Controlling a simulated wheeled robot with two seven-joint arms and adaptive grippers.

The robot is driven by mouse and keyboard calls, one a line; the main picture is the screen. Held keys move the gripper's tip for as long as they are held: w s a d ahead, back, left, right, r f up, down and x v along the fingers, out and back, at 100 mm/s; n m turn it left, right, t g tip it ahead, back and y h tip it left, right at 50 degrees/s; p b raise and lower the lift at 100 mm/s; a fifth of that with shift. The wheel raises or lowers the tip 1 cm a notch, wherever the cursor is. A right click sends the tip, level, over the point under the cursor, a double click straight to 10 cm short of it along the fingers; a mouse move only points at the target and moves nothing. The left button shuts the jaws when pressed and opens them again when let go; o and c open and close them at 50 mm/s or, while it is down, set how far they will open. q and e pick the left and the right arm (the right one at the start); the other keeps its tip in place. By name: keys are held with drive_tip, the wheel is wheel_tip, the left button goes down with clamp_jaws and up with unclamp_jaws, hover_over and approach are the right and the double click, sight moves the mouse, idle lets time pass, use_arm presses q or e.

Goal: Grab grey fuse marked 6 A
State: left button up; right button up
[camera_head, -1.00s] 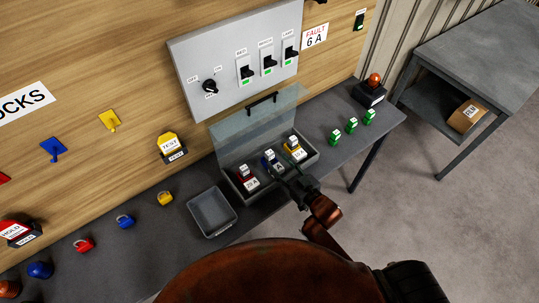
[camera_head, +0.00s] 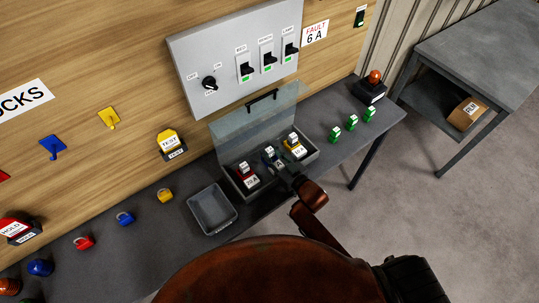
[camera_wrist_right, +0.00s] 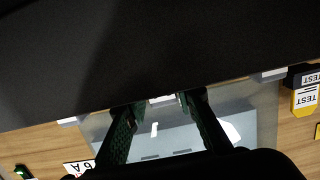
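The fuse tray (camera_head: 232,187) under a raised clear lid (camera_head: 255,125) holds a red fuse (camera_head: 245,173), a middle fuse (camera_head: 269,156) and a yellow fuse (camera_head: 295,146). The middle one looks blue-grey with a white cap; its marking is not readable, and no other fuse looks grey. My right gripper (camera_head: 280,168) is down at the tray, right by the middle fuse and partly covering it. In the right wrist view its fingers (camera_wrist_right: 160,105) stand apart, with a small pale piece between them; I cannot tell whether they touch it. My left gripper is out of view.
An empty grey bin (camera_head: 212,210) stands left of the tray. Three green pieces (camera_head: 351,123) and a red-button box (camera_head: 371,88) lie to the right. Padlocks (camera_head: 125,220) line the bench at left. A switch panel (camera_head: 235,60) and a "FAULT 6 A" sign (camera_head: 315,35) are behind.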

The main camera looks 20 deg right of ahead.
drive_tip(key=c, duration=0.3)
clamp_jaws()
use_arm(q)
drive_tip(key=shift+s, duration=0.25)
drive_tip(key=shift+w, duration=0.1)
use_arm(e)
drive_tip(key=shift+r, duration=0.15)
drive_tip(key=shift+r, duration=0.6)
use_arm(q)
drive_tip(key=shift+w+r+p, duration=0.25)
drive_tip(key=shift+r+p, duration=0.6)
use_arm(e)
drive_tip(key=s+a+r, duration=0.2)
drive_tip(key=s+r, duration=0.9)
drive_tip(key=s, duration=0.2)
drive_tip(key=shift+s+a+r, duration=0.2)
drive_tip(key=shift+s+r, duration=0.1)
drive_tip(key=shift+s, duration=0.1)
